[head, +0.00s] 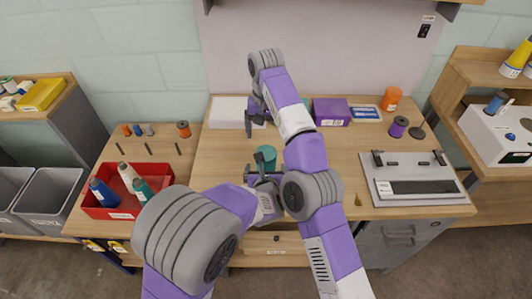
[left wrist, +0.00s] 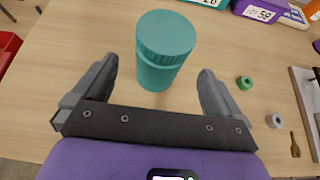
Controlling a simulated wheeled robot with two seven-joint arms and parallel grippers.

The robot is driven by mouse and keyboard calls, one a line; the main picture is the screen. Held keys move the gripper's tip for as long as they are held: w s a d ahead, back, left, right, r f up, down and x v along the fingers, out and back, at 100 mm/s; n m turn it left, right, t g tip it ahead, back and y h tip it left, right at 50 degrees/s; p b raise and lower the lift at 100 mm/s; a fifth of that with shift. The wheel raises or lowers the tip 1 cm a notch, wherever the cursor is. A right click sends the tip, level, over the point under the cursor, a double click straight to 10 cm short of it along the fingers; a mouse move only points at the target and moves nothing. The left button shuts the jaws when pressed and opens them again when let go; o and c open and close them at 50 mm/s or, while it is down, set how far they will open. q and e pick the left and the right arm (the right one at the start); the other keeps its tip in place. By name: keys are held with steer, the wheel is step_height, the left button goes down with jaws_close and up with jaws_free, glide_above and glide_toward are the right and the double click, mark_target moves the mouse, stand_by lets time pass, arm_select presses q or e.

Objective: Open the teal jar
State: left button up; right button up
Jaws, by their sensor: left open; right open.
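The teal jar (head: 266,155) stands upright near the middle of the wooden table, with its ribbed teal lid (left wrist: 166,33) on. In the left wrist view the jar body (left wrist: 156,76) stands just beyond and between the spread fingers of my left gripper (left wrist: 159,88); the fingers do not touch it. The left gripper also shows in the head view (head: 264,170), low beside the jar. My right gripper (head: 248,124) is open and empty, above the table behind and left of the jar. My right arm hides part of the table right of the jar.
A red tray (head: 122,213) with several bottles is at the left. A purple box (head: 332,112), an orange container (head: 391,98) and a purple spool (head: 399,127) stand at the back right. A grey device (head: 415,178) lies at the right. Green (left wrist: 244,82) and grey (left wrist: 275,121) small parts lie right of the jar.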

mark_target(266, 153)
arm_select(q)
steer(key=shift+w+f, duration=0.1)
steer(key=shift+w, duration=0.15)
arm_select(e)
steer(key=shift+s+r, duration=0.15)
steer(key=shift+r, duration=0.05)
arm_select(q)
steer(key=shift+w+f, duration=0.2)
steer(key=shift+w, duration=0.1)
arm_select(e)
steer(key=shift+s, duration=0.2)
arm_select(q)
steer(key=shift+x, duration=2.75)
steer(key=shift+c, duration=0.2)
jaws_close()
arm_select(e)
steer(key=shift+f, duration=0.15)
steer(key=shift+f, duration=3.85)
